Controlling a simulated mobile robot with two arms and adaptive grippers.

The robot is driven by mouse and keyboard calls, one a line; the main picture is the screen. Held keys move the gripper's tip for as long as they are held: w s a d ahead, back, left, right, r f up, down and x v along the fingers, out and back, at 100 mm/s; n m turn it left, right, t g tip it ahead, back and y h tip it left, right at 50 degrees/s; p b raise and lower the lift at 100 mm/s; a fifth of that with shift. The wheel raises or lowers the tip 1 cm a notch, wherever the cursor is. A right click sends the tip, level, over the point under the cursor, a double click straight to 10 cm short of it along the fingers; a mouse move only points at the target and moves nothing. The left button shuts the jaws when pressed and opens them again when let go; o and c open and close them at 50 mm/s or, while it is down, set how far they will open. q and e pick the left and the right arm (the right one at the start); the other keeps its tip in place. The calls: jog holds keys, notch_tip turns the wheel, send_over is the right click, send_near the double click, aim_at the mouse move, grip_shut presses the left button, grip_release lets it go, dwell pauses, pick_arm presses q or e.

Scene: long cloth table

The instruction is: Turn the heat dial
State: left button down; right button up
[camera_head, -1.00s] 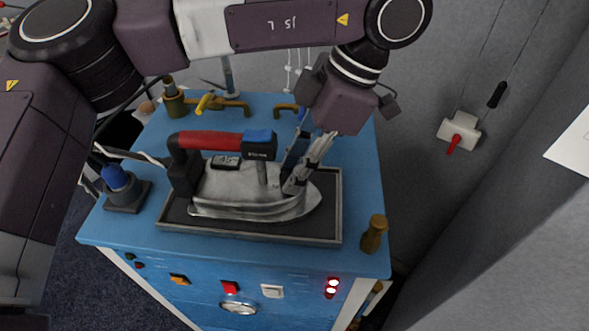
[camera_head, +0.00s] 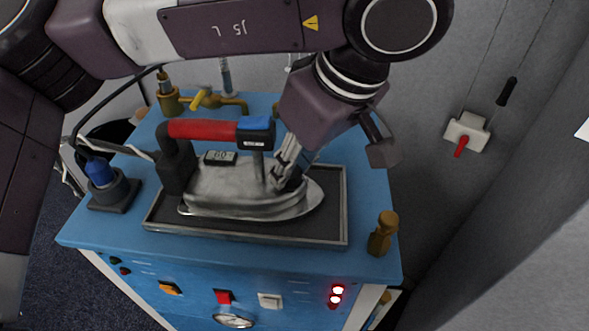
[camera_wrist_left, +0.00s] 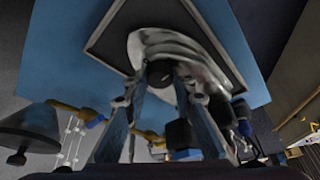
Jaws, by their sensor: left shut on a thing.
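The silver iron (camera_head: 225,192) with a red and black handle (camera_head: 203,130) rests flat on a dark, metal-rimmed tray. My left gripper (camera_head: 285,178) reaches down onto the front top of the iron, right of the handle's front post. In the left wrist view, a round black dial (camera_wrist_left: 160,73) sits on the iron between the fingertips of my left gripper (camera_wrist_left: 160,92), which is shut on it. The fingers mostly hide the dial in the head view. My right gripper is out of view.
The blue machine top carries the tray (camera_head: 345,205). A blue-capped knob (camera_head: 101,172) stands left, brass pipework (camera_head: 205,100) behind, and a brass fitting (camera_head: 383,233) at the front right. Switches and red lights (camera_head: 337,294) are on the front panel.

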pick_arm(q)
jog(key=shift+a+m+t+h+b, duration=0.1)
jog(key=shift+m+t+h+b, duration=0.45)
jog(key=shift+m, duration=1.05)
jog(key=shift+r, duration=0.1)
jog(key=c, duration=1.6)
grip_release()
jog(key=shift+s, duration=0.1)
jog(key=v, duration=1.2)
jog(key=shift+a, duration=0.1)
